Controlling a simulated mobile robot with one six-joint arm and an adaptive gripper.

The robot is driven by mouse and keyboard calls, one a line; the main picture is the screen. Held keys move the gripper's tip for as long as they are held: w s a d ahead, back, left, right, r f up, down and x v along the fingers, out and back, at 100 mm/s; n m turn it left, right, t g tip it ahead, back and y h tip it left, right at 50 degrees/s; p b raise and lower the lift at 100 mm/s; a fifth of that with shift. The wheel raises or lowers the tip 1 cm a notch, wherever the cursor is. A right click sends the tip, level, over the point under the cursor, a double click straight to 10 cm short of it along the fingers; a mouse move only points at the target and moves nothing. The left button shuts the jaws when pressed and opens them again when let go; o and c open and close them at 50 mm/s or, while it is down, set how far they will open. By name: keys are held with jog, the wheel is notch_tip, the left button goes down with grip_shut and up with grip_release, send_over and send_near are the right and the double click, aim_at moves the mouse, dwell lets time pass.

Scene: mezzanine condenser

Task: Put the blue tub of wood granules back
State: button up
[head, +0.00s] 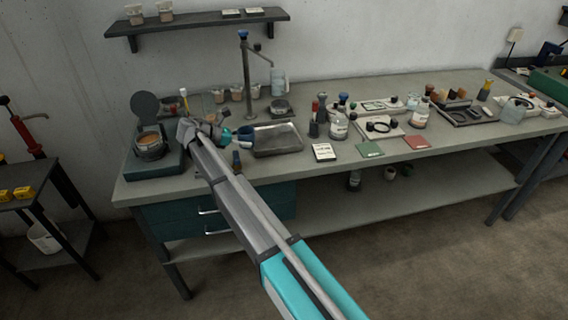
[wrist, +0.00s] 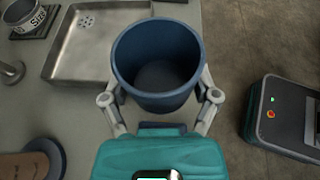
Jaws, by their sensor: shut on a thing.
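My gripper (head: 228,136) is over the left part of the workbench. In the wrist view its two fingers (wrist: 160,88) are shut on the outside of a blue tub (wrist: 160,65), one on each side. The tub has an open top, and the inside that shows looks dark and bare; I see no granules. The tub also shows in the head view (head: 246,133), small, beside the gripper and just left of the metal tray. I cannot tell whether its base touches the bench.
The metal tray (head: 277,139) lies close to the tub. A round device (head: 149,142) stands on the bench's left end. A tap post (head: 246,75) and several small tubs (head: 220,95) stand behind. A wall shelf (head: 200,20) holds more containers. Bottles and cards crowd the middle.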

jog(key=shift+w+d, duration=0.15)
jog(key=shift+d, duration=0.1)
jog(key=shift+s+d, duration=0.2)
jog(key=shift+s, duration=0.05)
jog(key=s+d+r+n+t+y+p, duration=0.2)
jog(key=s+d+r+n+t+p, duration=0.1)
jog(key=s+d, duration=0.8)
jog(key=shift+s+d+r+n+t+p, duration=0.3)
jog(key=shift+s+r+t, duration=0.1)
jog(key=shift+s, duration=0.8)
jog(key=shift+w+f, duration=0.1)
jog(key=w+f+b, duration=0.2)
jog(key=w, duration=0.2)
jog(key=w+f+b, duration=0.3)
jog(key=w, duration=0.1)
jog(key=w+f+b, duration=0.2)
jog(key=w+b, duration=0.1)
jog(key=shift+w+a+f, duration=0.1)
jog(key=shift+w+f, duration=0.3)
jog(key=shift+w+f+b, duration=0.5)
jog(key=shift+w+f, duration=0.1)
